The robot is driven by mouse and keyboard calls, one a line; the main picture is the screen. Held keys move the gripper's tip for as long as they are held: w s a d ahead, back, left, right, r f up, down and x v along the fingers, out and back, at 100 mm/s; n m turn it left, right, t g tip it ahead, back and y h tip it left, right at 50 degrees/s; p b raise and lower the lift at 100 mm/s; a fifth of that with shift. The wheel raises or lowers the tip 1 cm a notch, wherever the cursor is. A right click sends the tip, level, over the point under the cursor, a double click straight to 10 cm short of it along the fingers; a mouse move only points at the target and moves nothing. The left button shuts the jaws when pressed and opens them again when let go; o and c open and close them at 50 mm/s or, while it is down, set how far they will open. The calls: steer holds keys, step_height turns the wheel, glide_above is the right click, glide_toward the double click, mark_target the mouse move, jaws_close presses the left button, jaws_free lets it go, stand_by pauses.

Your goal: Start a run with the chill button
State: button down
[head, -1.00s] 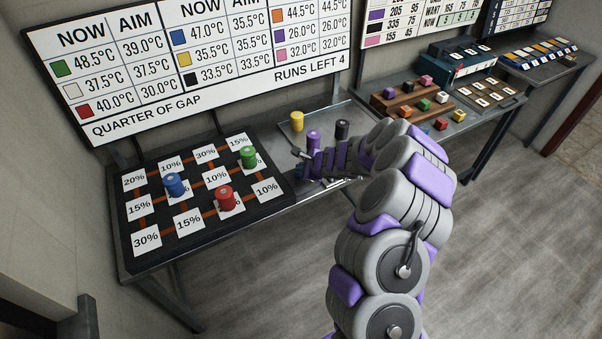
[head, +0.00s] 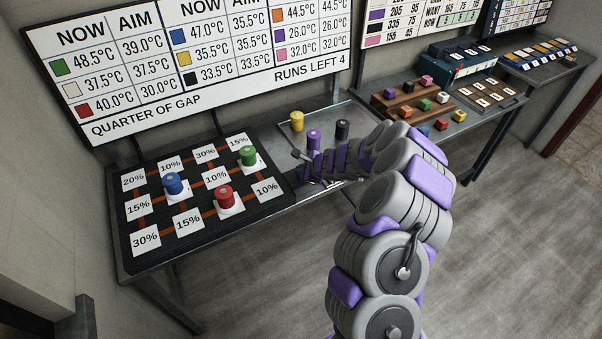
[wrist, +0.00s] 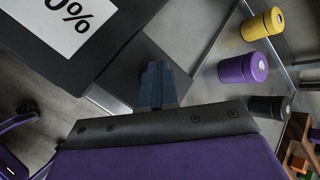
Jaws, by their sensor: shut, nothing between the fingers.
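I cannot make out the chill button in either view; my arm hides part of the bench. My gripper (wrist: 157,85) is shut and empty in the wrist view, its dark fingers together over the bench between the black mat and the tray. In the head view my arm's end is beside the purple canister (head: 313,139), partly hidden by my own links. The wall board (head: 200,65) lists NOW and AIM temperatures and reads RUNS LEFT 4. Blue (head: 175,185), red (head: 225,197) and green (head: 249,157) canisters stand on percentage cards of the black mat (head: 133,208).
A shallow tray (head: 365,112) holds the yellow (head: 297,121), purple and black (head: 342,130) canisters close to my gripper. Farther right are a wooden stepped rack (head: 390,107) with coloured cubes and another bench (head: 545,65). The floor in front is clear.

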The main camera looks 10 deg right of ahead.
steer(key=shift+r, duration=0.15)
steer(key=shift+d+r+p, duration=0.2)
steer(key=shift+r+p, duration=0.65)
steer(key=shift+p, duration=0.05)
steer(key=shift+r+p, duration=2)
steer(key=shift+r, duration=0.45)
